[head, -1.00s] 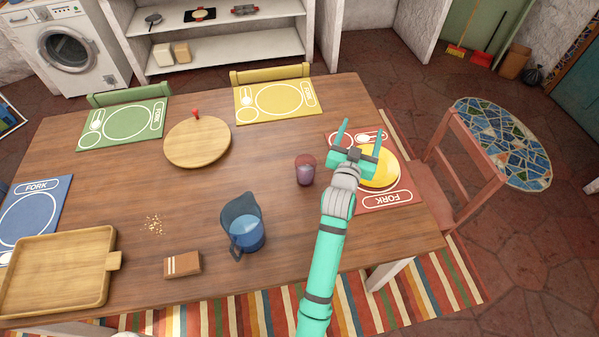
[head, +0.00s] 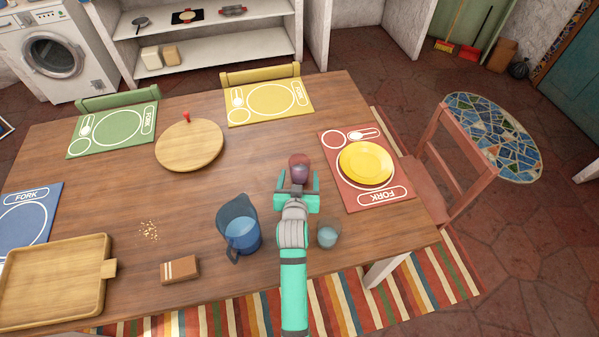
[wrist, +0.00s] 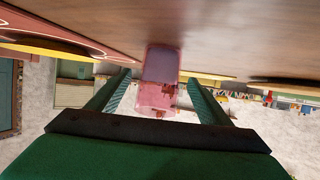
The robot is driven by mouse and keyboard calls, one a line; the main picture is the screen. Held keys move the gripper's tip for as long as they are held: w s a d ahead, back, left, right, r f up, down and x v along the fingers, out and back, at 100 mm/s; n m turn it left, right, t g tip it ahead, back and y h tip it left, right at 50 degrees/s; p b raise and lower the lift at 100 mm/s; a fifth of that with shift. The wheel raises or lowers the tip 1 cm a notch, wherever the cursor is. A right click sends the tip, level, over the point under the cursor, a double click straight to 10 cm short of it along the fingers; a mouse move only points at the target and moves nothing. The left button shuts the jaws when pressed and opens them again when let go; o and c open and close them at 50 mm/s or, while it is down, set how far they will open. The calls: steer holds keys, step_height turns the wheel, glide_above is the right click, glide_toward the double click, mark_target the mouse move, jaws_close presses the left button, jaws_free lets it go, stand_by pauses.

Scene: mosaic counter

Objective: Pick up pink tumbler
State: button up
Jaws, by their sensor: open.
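The pink tumbler (head: 299,166) stands upright on the wooden table, left of the red placemat. It is see-through, with a reddish upper part and a purplish lower part in the head view. My gripper (head: 299,182) is open and low over the table, on the near side of the tumbler, with its fingers pointing at it. In the wrist view, the tumbler (wrist: 160,80) shows in the gap between the two green fingers (wrist: 158,88), and the table lies at the top of the picture. I cannot tell how far the fingertips reach around the tumbler.
A blue pitcher (head: 240,228) stands left of my arm, and a small clear glass (head: 328,234) stands close on its right. A yellow plate (head: 366,163) lies on the red placemat (head: 385,198). A round wooden board (head: 188,147) is farther left. The table beyond the tumbler is clear.

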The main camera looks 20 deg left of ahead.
mark_target(300, 167)
steer(key=shift+x, duration=3.7)
steer(key=shift+s+f, duration=0.1)
steer(key=c, duration=1.4)
